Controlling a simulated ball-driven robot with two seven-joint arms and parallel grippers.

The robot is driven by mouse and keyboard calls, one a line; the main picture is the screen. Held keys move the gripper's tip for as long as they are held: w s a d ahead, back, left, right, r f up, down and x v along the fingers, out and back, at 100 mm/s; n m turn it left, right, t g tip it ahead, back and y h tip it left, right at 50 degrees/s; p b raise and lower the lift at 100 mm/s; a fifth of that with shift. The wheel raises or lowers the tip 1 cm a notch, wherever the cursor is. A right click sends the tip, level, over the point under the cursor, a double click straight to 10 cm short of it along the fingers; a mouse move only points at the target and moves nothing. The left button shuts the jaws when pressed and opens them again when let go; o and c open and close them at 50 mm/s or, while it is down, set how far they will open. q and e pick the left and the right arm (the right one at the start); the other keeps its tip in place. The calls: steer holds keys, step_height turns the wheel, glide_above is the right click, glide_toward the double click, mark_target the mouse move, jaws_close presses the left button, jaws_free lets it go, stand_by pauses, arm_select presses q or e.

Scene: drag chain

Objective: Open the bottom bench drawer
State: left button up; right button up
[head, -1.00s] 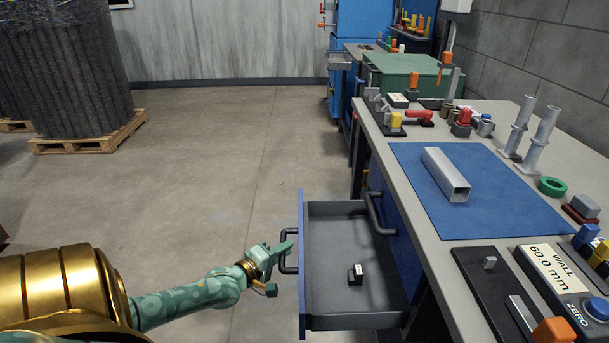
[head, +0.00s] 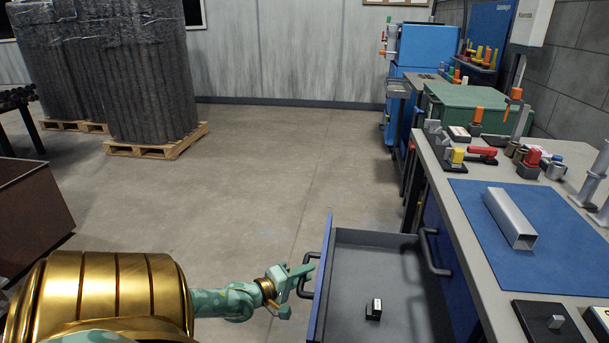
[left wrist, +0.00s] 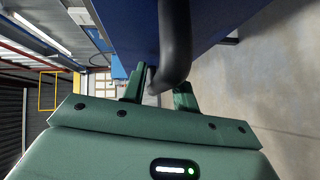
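The bottom bench drawer (head: 385,262) stands pulled well out from the bench, its blue front panel (head: 319,283) facing left in the head view. A small black block with a pale face (head: 374,309) lies inside it. My left gripper (head: 306,274) is at the drawer's dark handle (head: 309,272). In the left wrist view the fingers (left wrist: 160,92) stand on either side of the dark handle bar (left wrist: 174,45) and appear closed on it; the exact contact is partly hidden. My right gripper is not in view.
Above the drawer is another dark handle (head: 434,252) on the bench front. The grey bench top (head: 440,172) carries a blue mat (head: 545,265) with a square metal tube (head: 510,218). Floor left of the drawer is open; a brown bin (head: 32,215) stands far left.

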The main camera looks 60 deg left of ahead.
arm_select(q)
steer(key=shift+o, duration=0.2)
steer(key=shift+r, duration=0.1)
